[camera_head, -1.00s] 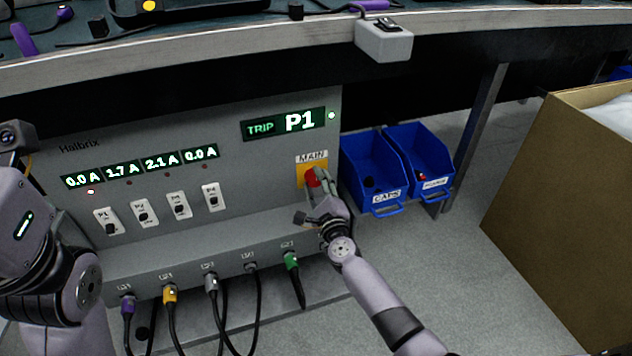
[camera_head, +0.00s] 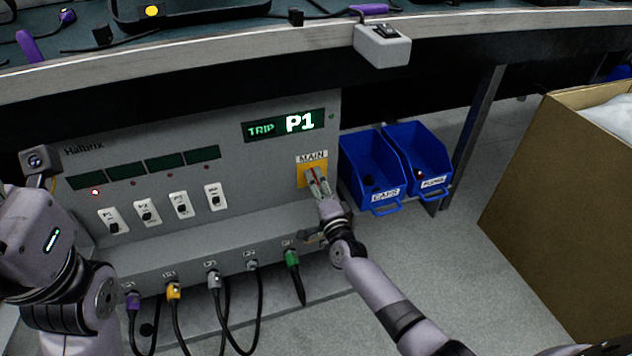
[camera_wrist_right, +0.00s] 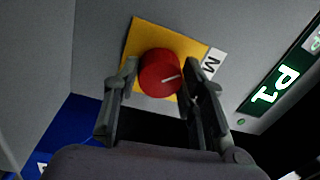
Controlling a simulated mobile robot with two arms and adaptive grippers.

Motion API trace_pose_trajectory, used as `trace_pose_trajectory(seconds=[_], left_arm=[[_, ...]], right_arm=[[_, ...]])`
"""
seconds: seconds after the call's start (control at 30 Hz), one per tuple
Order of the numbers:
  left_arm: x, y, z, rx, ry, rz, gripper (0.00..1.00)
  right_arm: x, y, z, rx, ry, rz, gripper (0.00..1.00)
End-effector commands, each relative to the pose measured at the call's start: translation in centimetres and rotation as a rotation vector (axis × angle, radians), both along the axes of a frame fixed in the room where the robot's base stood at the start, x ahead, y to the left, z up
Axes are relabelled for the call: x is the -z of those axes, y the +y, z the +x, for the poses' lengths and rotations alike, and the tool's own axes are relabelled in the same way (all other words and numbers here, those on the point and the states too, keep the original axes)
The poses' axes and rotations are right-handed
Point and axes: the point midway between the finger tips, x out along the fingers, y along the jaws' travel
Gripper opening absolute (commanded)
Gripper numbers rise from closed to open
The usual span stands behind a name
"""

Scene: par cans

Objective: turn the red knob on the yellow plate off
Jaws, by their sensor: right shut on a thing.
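The yellow plate (camera_head: 304,181) sits on the grey panel's right side under a MAIN label. In the right wrist view, the yellow plate (camera_wrist_right: 146,37) carries the round red knob (camera_wrist_right: 159,72), which has a white line on its face. My right gripper (camera_head: 317,180) is shut on the red knob, with one finger on each side of it. In the right wrist view, my right gripper (camera_wrist_right: 163,82) shows both fingers around the knob. In the head view, the fingers hide most of the knob. My left arm is at the left edge; its fingers do not show.
The panel has a lit TRIP P1 display (camera_head: 284,125), dark small displays (camera_head: 160,165), several white switches (camera_head: 182,205) and plugged cables below. Blue bins (camera_head: 372,165) stand right of the panel. A cardboard box (camera_head: 560,210) stands at the far right. The desk edge (camera_head: 290,35) runs above.

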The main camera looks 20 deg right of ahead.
Motion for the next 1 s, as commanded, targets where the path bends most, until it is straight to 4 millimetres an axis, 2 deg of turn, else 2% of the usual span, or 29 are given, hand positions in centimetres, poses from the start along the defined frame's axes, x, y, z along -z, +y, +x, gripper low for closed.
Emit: trace_pose_trajectory(seconds=[0.23, 0.7, 0.73, 1.0], left_arm=[[0.23, -0.01, 0.21, 0.000, 0.012, 0.003, 0.40], [0.31, -0.02, 0.23, 0.000, 0.013, 0.003, 0.40], [0.31, -0.02, 0.24, 0.000, 0.012, 0.004, 0.40], [0.30, -0.04, 0.29, -0.001, 0.015, 0.005, 0.40]], right_arm=[[0.17, 0.14, -0.05, -0.003, 0.002, -0.063, 0.10], [0.23, 0.14, -0.06, -0.004, 0.002, -0.074, 0.10], [0.24, 0.15, -0.07, -0.004, 0.002, -0.074, 0.39], [0.13, 0.06, -0.03, -0.002, 0.000, -0.072, 0.57]])
